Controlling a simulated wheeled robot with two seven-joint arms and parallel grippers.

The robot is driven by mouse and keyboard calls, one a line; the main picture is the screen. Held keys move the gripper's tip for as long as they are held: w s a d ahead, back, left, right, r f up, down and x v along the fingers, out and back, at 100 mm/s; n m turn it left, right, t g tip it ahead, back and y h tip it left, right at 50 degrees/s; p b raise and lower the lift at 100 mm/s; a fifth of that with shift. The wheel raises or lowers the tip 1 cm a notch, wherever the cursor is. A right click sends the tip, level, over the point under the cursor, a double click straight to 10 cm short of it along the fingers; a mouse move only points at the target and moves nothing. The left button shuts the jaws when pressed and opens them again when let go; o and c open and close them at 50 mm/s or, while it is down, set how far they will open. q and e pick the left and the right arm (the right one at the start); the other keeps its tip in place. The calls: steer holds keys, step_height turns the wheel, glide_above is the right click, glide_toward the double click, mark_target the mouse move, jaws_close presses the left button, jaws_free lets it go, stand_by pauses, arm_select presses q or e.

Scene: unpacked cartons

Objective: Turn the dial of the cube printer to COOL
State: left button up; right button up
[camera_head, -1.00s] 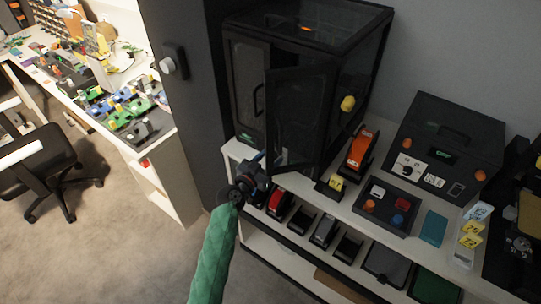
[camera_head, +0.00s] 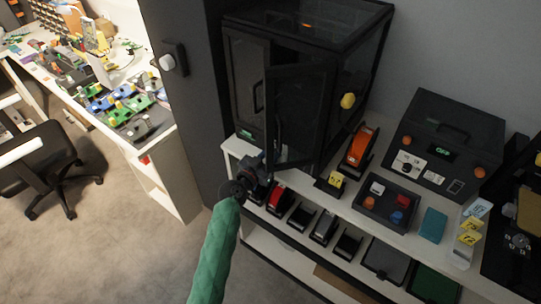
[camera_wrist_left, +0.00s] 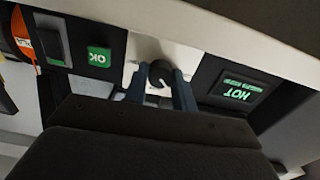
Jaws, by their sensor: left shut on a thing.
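The cube printer (camera_head: 245,85) is the tall black cabinet with glass panels on the white shelf in the head view, its front door ajar. In the left wrist view its dial (camera_wrist_left: 159,72) is a small dark round knob on a white plate (camera_wrist_left: 190,57). A green-lit display beside it (camera_wrist_left: 237,93) reads HOT, upside down. My left gripper (camera_head: 258,163) is at the lower front of the printer. In the left wrist view its two blue-grey fingers (camera_wrist_left: 160,88) are shut on the dial, one on each side. I cannot read the dial's pointer direction. My right gripper is not in view.
The open glass door (camera_head: 297,115) stands just right of my left gripper. A black box with an OFF display (camera_head: 445,150) and a button tray (camera_head: 370,212) stand to the right. Several small devices fill the lower shelf.

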arm_select(q)
steer(key=shift+n, duration=4)
steer(key=shift+w+n, duration=0.1)
steer(key=shift+n, duration=0.2)
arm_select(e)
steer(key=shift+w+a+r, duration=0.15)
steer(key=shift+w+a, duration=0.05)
arm_select(q)
steer(key=shift+a, duration=0.1)
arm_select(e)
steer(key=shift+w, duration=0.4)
